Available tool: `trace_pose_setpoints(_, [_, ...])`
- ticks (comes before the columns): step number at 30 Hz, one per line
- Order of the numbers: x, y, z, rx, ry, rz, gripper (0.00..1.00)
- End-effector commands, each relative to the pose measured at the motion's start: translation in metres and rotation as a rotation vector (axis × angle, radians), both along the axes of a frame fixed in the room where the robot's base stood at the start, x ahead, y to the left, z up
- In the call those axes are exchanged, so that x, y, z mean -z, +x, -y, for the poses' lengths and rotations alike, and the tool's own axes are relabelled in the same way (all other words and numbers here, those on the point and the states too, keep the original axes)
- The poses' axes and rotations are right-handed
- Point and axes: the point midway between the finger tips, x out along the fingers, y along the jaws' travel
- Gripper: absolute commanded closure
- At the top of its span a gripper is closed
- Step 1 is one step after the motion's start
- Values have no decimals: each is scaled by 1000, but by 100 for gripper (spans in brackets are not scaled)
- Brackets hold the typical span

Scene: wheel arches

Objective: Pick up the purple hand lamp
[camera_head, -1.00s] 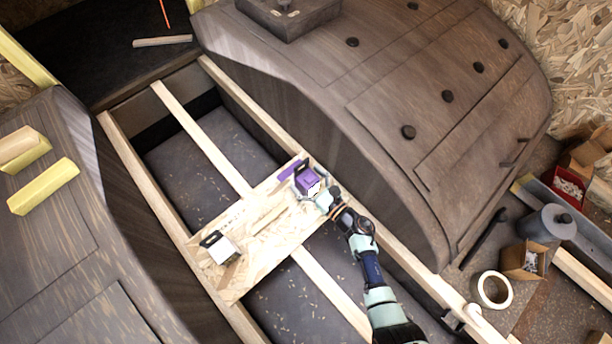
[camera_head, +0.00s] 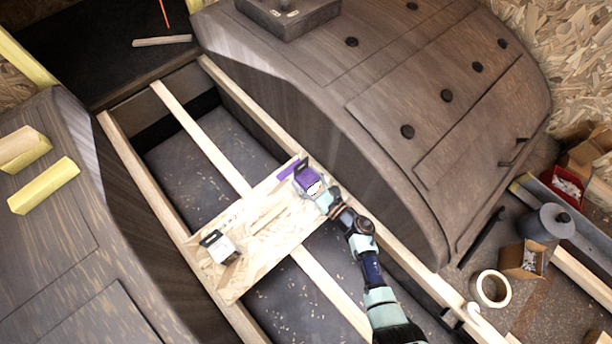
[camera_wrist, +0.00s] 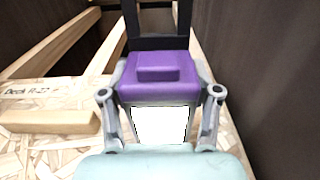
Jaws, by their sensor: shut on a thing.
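The purple hand lamp (camera_head: 307,182) is at the right end of the chipboard panel (camera_head: 232,287), with its black bracket on the far side. My gripper (camera_head: 319,193) is at its near side. In the wrist view the lamp (camera_wrist: 157,73) sits upright between the two fingers of my gripper (camera_wrist: 160,98), which close on its sides. Its white face shows below the purple body and its black frame rises behind. I cannot tell whether the lamp touches the panel.
A white and black lamp (camera_head: 220,247) stands on the panel's left part. A wood strip (camera_wrist: 48,122) lies left of the purple lamp. Dark wheel arches (camera_head: 375,145) rise on both sides. Open gaps lie between the pale beams (camera_head: 200,135).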

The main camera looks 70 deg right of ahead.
Motion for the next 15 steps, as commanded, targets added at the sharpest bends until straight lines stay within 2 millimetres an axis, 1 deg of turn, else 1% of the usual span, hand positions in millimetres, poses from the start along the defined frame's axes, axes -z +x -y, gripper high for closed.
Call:
trace_pose_setpoints(1, [-9, 0, 0, -1, -2, 2, 91])
trace_pose_setpoints(5, [-33, 0, 0, 0, -4, 3, 91])
trace_pose_setpoints(8, [-64, 0, 1, 0, -5, 3, 91])
trace_pose_setpoints(12, [-114, 0, 0, 0, -5, 3, 91])
trace_pose_setpoints(15, [-146, 0, 0, 1, -4, 3, 91])
